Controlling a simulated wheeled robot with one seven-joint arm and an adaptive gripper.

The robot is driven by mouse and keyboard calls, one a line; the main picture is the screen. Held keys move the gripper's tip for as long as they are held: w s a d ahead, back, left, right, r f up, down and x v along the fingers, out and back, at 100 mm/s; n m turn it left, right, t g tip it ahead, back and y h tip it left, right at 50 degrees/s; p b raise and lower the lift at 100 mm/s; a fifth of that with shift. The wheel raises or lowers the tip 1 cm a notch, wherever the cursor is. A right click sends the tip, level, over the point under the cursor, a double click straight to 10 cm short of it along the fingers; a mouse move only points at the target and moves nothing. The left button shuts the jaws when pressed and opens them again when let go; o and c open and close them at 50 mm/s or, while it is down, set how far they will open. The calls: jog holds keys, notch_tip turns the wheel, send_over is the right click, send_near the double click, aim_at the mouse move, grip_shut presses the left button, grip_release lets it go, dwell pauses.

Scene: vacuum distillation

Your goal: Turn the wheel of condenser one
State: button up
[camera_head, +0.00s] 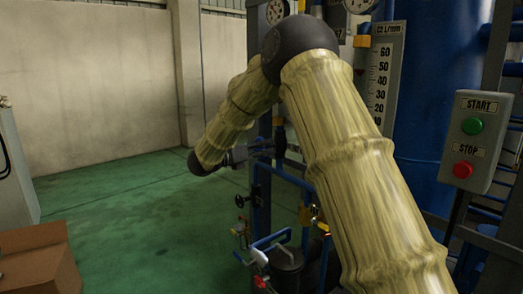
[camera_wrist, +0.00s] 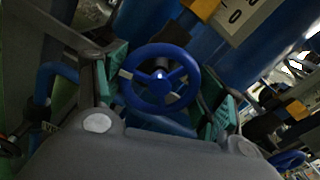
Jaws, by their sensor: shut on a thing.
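A blue handwheel (camera_wrist: 160,103) with spokes and a bright centre shows in the middle of the wrist view. My gripper (camera_wrist: 165,88) has one green-padded finger on the wheel's left side and one on its right, and is closed on the rim. In the head view my gripper (camera_head: 248,152) is small, at the end of my yellowish arm, beside a dark upright post with pipework. The handwheel cannot be made out there, and part of the rig is hidden behind my arm.
A grey box with START and STOP buttons (camera_head: 476,142) stands at the right. A scale panel (camera_head: 381,75) and a large blue tank (camera_head: 425,90) are behind my arm. Blue pipes (camera_head: 275,238) run below the gripper. A cardboard box (camera_head: 38,262) sits lower left; the green floor between is clear.

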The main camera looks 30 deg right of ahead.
jog(key=n+p, duration=0.1)
jog(key=n, duration=0.2)
jog(key=shift+r+n, duration=0.1)
jog(key=shift+n, duration=0.3)
jog(key=n+p, duration=0.1)
jog(key=n, duration=0.2)
jog(key=shift+n+p, duration=0.3)
jog(key=shift+p, duration=0.05)
jog(key=n+p, duration=0.2)
jog(key=n, duration=0.1)
jog(key=shift+w+n, duration=0.1)
jog(key=shift+n, duration=0.3)
jog(key=shift+n+p, duration=0.65)
jog(key=shift+n, duration=0.15)
jog(key=o, duration=1)
jog(key=shift+a, duration=0.1)
